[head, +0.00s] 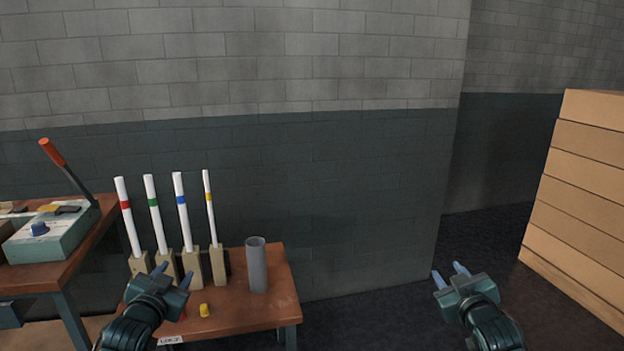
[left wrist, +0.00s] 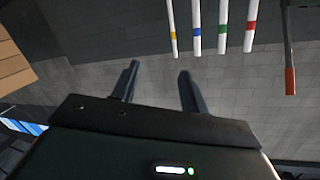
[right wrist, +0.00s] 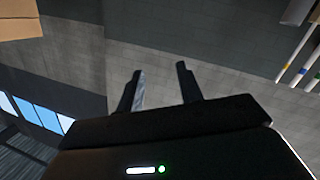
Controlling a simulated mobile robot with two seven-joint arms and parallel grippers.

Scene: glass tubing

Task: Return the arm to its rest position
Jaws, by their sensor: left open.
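My left gripper (head: 173,272) is open and empty, above the front left part of the small wooden table (head: 255,314). Its spread fingers also show in the left wrist view (left wrist: 158,85), with nothing between them. My right gripper (head: 451,274) is raised over the dark floor to the right of the table. Its fingers stand apart and empty in the right wrist view (right wrist: 160,88). White tubes with red (head: 129,215), green (head: 155,210), blue (head: 183,210) and yellow (head: 210,205) bands stand in beige blocks on the table, behind my left gripper.
A grey cylinder (head: 257,267) stands on the table, right of the tubes. A small yellow piece (head: 204,310) lies near the front. A bench at left holds a teal device (head: 50,235) with an orange-handled lever (head: 52,151). Stacked cardboard-coloured boxes (head: 580,190) stand at far right.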

